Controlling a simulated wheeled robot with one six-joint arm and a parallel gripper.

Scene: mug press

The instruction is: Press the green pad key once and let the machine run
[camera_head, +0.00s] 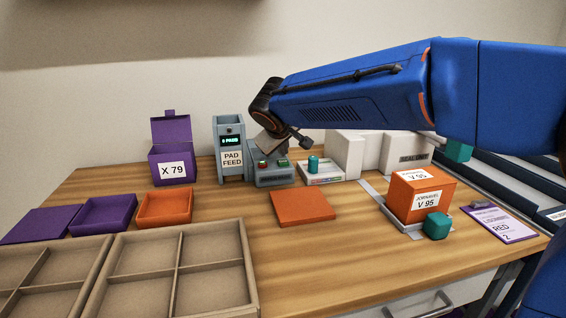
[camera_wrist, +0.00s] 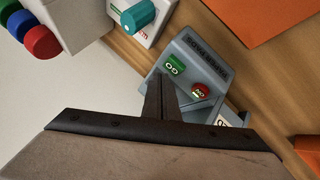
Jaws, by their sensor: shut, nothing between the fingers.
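The pad machine is a grey tower (camera_head: 230,145) labelled PAD FEED, with a small lit display near its top. Its low grey base (camera_head: 274,178) carries a green key (camera_head: 263,164) and a red key (camera_head: 283,163). In the wrist view the green key (camera_wrist: 175,66) and red key (camera_wrist: 200,91) sit on the grey panel. My gripper (camera_wrist: 161,82) is shut and empty.
A white unit with a teal knob (camera_head: 313,164) stands right of the keys. An orange mat (camera_head: 302,205) lies in front. An orange box (camera_head: 421,197), teal block (camera_head: 437,225) and clipboard (camera_head: 500,222) are at right. A purple box (camera_head: 172,166) and trays are at left.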

